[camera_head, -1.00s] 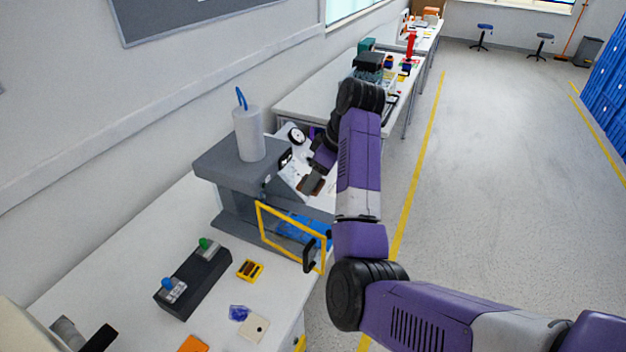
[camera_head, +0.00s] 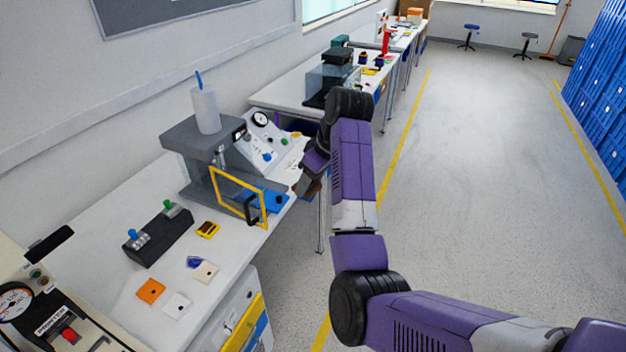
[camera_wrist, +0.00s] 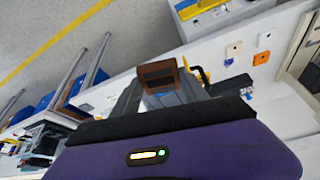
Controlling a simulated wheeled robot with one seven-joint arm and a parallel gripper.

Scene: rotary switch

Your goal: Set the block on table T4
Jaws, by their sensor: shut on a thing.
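My gripper (camera_wrist: 160,90) is shut on a brown block (camera_wrist: 158,72), which shows in the wrist view with a dark face. In the head view the block (camera_head: 313,187) is a small brown patch below my wrist, beside the near table's right edge and partly hidden by the arm. The near white table (camera_head: 100,228) carries a press and small parts. A second white table (camera_head: 283,93) stands farther along the wall, with more tables behind. I read no T4 label on any of them.
A grey press (camera_head: 205,150) with a yellow-framed guard (camera_head: 240,196) stands on the near table. A sloped gauge panel (camera_head: 268,140) is behind it. The aisle floor (camera_head: 470,200) at right is clear.

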